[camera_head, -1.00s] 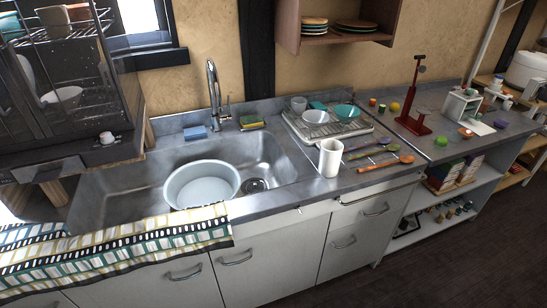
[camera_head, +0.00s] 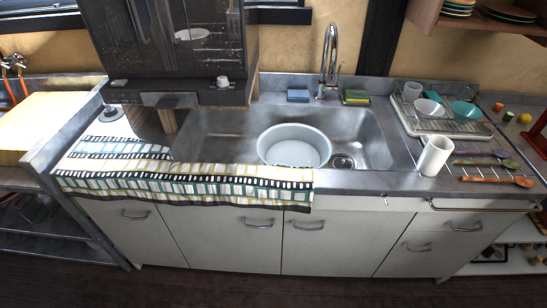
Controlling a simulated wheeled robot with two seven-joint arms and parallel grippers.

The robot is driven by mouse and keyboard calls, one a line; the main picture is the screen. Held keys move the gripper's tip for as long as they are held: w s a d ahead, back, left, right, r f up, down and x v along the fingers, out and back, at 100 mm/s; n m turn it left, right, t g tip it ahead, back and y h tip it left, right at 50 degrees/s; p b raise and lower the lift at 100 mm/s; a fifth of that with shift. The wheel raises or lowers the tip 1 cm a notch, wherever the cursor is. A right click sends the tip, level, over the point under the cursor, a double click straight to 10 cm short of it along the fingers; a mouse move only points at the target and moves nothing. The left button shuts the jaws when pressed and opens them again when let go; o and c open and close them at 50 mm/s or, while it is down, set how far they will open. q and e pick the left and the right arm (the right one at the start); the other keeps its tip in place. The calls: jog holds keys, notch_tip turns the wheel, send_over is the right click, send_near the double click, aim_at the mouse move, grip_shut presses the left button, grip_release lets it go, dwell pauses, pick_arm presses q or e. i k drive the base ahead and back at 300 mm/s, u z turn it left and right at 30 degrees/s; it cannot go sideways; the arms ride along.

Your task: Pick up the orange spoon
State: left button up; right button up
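In the head view, an orange spoon (camera_head: 500,180) lies flat on the counter at the far right, near the front edge, with its round bowl end toward the right. Two other utensils lie just behind it, one with a green end (camera_head: 508,164) and one with a dark purple end (camera_head: 499,154). A white cup (camera_head: 435,156) stands upright just left of the utensils. Neither of my grippers shows in the view.
A steel sink holding a pale round basin (camera_head: 270,150) is left of the cup. A dish rack (camera_head: 462,130) with bowls stands behind the utensils. A patterned cloth (camera_head: 190,180) hangs over the front edge at left. Dark floor lies in front of the cabinets.

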aim_at(522, 181)
jog(key=z, duration=1.8)
jog(key=i, duration=1.1)
jog(key=z, duration=0.4)
